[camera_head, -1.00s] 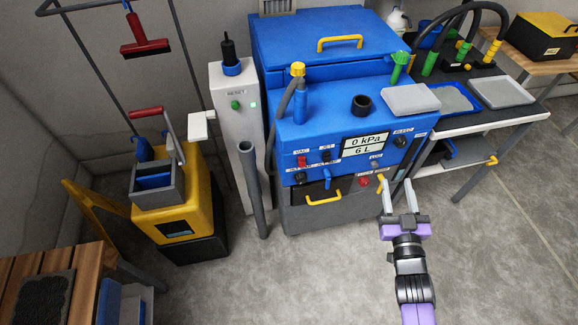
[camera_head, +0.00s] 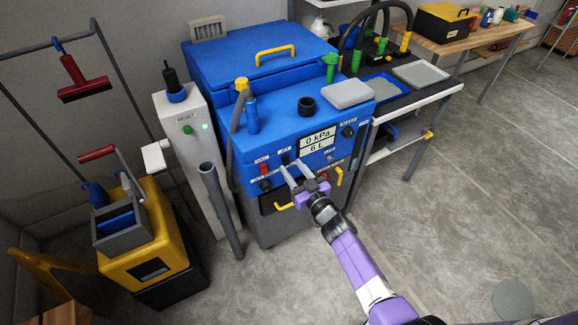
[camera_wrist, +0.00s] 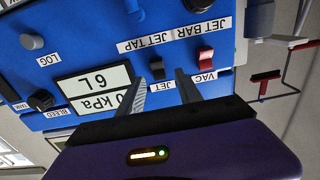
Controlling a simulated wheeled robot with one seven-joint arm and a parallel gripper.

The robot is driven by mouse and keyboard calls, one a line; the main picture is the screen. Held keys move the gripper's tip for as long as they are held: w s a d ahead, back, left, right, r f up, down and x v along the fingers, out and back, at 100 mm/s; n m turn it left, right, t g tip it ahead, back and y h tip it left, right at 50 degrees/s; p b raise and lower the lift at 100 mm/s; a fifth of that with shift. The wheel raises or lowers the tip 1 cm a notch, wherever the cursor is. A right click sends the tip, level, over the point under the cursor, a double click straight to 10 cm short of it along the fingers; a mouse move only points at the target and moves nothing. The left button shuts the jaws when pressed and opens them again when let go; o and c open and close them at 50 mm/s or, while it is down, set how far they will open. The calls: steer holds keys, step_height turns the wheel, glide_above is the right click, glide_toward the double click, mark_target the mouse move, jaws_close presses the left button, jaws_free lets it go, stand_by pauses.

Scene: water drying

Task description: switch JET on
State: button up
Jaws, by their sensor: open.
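My gripper (camera_head: 290,168) is open and empty, close in front of the panel. In the wrist view its fingers (camera_wrist: 160,78) are on either side of the JET switch and label. I cannot tell whether they touch the panel.
The display (camera_head: 319,143) reads 0 kPa and 6 L. Knobs and a yellow handle (camera_head: 338,177) are near my gripper. A grey pipe (camera_head: 220,210) and a white RESET post (camera_head: 188,135) stand left.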

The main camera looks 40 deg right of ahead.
mark_target(286, 160)
steer(key=shift+x, duration=1.15)
steer(key=shift+d, duration=0.1)
